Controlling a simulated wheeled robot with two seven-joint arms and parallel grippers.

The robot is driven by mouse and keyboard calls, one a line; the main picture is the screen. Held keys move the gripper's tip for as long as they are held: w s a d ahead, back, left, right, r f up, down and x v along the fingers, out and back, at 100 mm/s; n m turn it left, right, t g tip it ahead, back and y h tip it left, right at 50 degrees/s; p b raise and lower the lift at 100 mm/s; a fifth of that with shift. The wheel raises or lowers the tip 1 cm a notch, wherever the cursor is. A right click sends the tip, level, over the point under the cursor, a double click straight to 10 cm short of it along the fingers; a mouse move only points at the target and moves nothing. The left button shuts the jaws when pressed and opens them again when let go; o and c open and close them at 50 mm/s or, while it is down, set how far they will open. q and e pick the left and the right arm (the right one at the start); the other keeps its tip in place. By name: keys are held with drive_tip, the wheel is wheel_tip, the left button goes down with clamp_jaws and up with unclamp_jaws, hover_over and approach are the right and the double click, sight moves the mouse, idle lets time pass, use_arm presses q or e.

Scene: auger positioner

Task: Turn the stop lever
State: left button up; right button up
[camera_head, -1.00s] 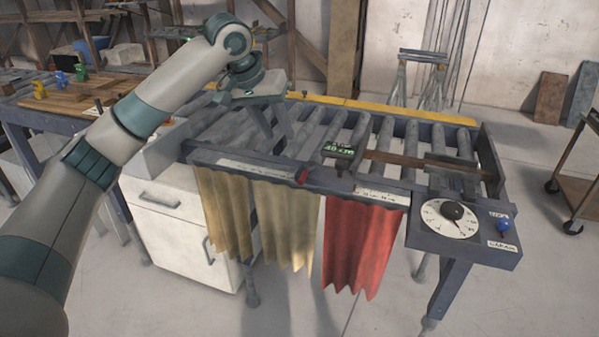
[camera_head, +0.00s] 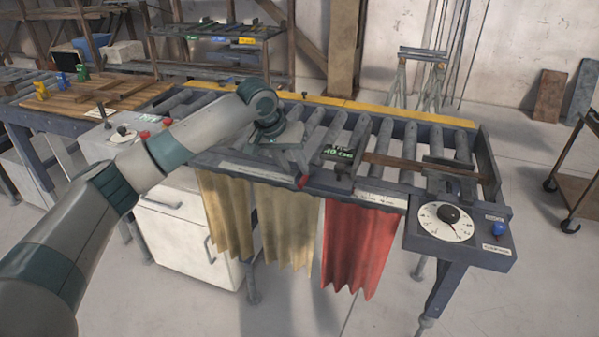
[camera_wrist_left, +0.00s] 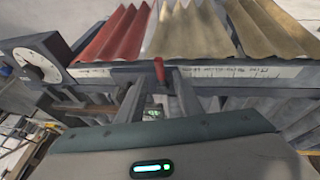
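A small red lever (camera_head: 300,182), which looks like the stop lever, sits at the front rail of the roller table, left of a small green-lit display (camera_head: 339,154). The red lever also shows in the left wrist view (camera_wrist_left: 159,70), upright in the picture. My left gripper (camera_head: 301,172) is just above and behind it. In the left wrist view the two grey fingers (camera_wrist_left: 160,88) are apart, with the lever between or just beyond their tips. I cannot tell whether they touch it. The gripper hides part of the rail. My right gripper is out of view.
The front rail (camera_head: 240,170) carries a label strip, with beige curtains (camera_head: 285,225) and a red curtain (camera_head: 358,245) below. A panel with a white dial (camera_head: 446,222) and blue knob (camera_head: 499,228) is at the right. Rollers (camera_head: 385,140) lie behind the rail.

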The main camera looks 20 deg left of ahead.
sight(302, 180)
use_arm(q)
drive_tip(key=shift+p+x, duration=0.6)
drive_tip(key=shift+x, duration=2.1)
clamp_jaws()
